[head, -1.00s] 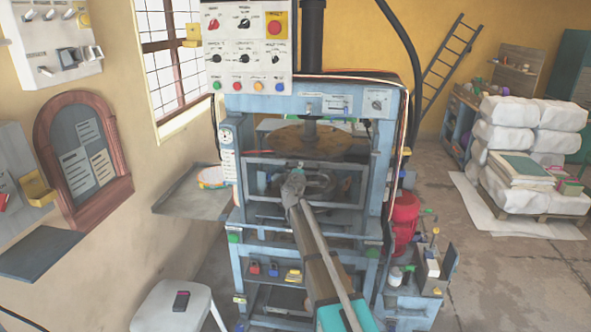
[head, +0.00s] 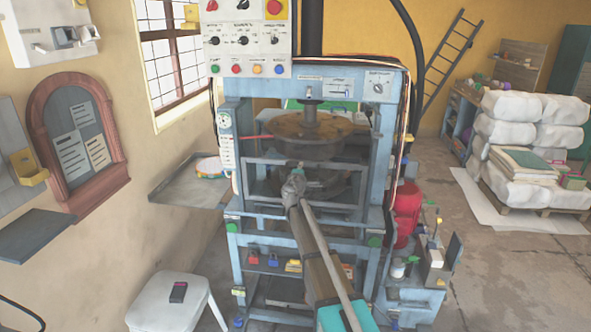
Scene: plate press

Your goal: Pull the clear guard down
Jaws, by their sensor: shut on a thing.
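The clear guard (head: 262,161) is a see-through panel in a grey frame across the front of the blue press (head: 232,190). Its top bar sits below the upper round brown plate (head: 285,128), and the lower round plate shows through the panel. My gripper (head: 298,168) is at the middle of the guard's top bar, shut on it. The exact contact is small and partly hidden by the gripper body. My arm reaches up to it from the lower right and covers part of the press front.
A control panel (head: 246,42) hangs above the press. A grey side tray (head: 188,190) juts out left, with a white stool (head: 172,300) below it. A red motor (head: 405,212) stands at the right. Wrapped white stacks (head: 515,135) stand farther right, with open floor between.

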